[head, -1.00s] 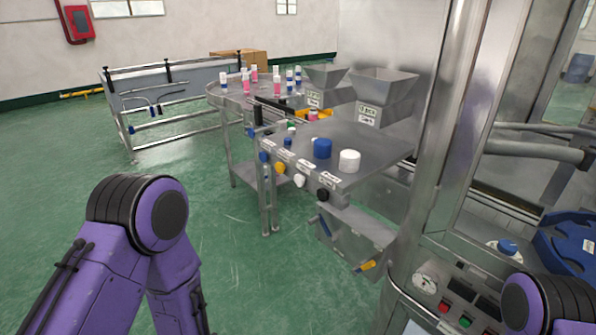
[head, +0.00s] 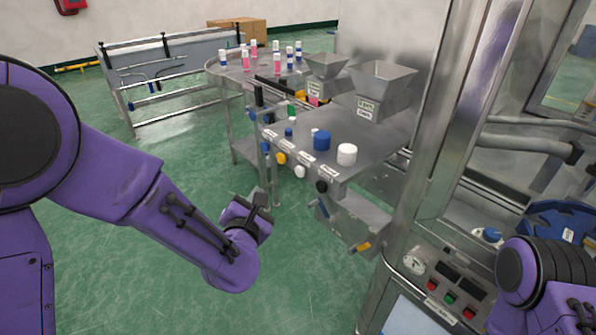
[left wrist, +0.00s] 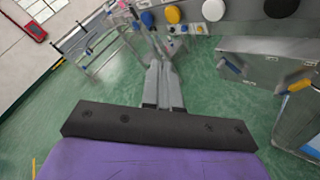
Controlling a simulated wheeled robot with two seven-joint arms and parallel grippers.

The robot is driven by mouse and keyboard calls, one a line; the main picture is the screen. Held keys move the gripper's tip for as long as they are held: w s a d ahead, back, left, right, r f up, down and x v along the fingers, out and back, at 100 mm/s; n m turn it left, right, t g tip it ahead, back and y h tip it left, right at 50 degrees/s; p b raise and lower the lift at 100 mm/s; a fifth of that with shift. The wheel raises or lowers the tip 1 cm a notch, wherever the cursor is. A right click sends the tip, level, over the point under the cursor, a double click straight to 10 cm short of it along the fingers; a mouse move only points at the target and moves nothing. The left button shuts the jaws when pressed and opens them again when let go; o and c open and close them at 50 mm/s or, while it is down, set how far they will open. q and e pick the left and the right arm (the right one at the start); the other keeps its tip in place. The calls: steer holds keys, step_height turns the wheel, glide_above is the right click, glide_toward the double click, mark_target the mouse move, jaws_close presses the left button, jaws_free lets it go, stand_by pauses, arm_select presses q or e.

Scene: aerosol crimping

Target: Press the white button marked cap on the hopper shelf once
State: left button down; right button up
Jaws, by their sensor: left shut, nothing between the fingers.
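The hopper shelf (head: 352,160) has a row of round buttons along its front edge: blue, yellow, white and black. The white button (head: 300,171) sits between the yellow button (head: 280,158) and the black button (head: 321,187). It also shows at the top of the left wrist view (left wrist: 213,10). The button labels are too small to read. My left gripper (head: 262,193) is below and left of the white button in the head view, apart from it. Its fingers (left wrist: 163,68) are together and empty, pointing toward the shelf front. My right gripper is out of view.
A blue cap (head: 321,141) and a white cap (head: 346,154) stand on the shelf before two metal hoppers (head: 381,88). A metal box (head: 352,222) hangs below the shelf. A steel machine post (head: 440,150) stands right. The green floor to the left is open.

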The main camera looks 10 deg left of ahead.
mark_target(302, 171)
arm_select(q)
steer(key=w+d, duration=0.5)
steer(key=w, duration=0.2)
steer(key=shift+d, duration=0.25)
steer(key=shift+d, duration=0.1)
stand_by(1.9)
steer(key=shift+w+d, duration=0.15)
steer(key=shift+w, duration=0.15)
